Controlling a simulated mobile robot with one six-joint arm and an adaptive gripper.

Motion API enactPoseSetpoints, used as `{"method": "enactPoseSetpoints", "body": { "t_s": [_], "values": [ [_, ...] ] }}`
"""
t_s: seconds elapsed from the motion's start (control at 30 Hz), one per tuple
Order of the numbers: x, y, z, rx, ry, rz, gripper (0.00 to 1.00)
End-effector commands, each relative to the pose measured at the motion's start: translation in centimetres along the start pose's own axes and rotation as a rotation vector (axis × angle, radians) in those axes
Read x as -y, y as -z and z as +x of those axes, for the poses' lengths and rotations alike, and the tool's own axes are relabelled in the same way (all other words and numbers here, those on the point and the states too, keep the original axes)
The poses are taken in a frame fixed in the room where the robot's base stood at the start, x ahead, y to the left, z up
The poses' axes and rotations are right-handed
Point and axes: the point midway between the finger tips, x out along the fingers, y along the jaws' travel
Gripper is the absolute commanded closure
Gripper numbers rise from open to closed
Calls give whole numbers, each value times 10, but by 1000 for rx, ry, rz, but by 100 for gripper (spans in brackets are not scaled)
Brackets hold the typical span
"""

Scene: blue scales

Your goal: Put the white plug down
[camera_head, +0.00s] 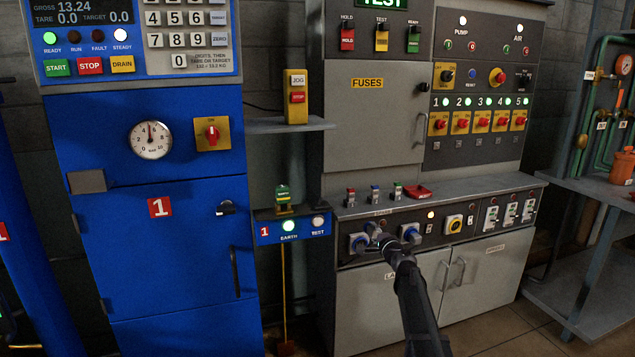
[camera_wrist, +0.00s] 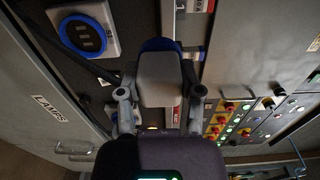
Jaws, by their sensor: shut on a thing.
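The white plug (camera_wrist: 160,80), a pale grey-white block, sits between my gripper's fingers (camera_wrist: 158,112) in the wrist view. A blue part shows at its far end; I cannot tell whether that is the plug's collar or a socket behind it. In the head view my gripper (camera_head: 386,243) is at the lower front panel of the grey bench, between a left blue socket (camera_head: 358,243) and a right blue socket (camera_head: 410,233). A small grey-blue shape beside the fingertips may be the plug. A round blue socket (camera_wrist: 83,36) on a pale square plate shows open in the wrist view.
The bench top (camera_head: 440,197) above the panel holds small coloured padlocks or tags and a red item (camera_head: 418,191). Cabinet doors (camera_head: 375,305) are below. A blue scale cabinet (camera_head: 150,240) stands left, with an earth box (camera_head: 290,228) between.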

Motion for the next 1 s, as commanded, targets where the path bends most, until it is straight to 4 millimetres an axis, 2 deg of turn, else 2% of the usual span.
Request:
{"method": "enactPoseSetpoints", "body": {
  "t_s": [0.03,1.0],
  "values": [
    [14,0,0,0,0,0,100],
    [141,0,0,0,0,0,100]
  ]
}}
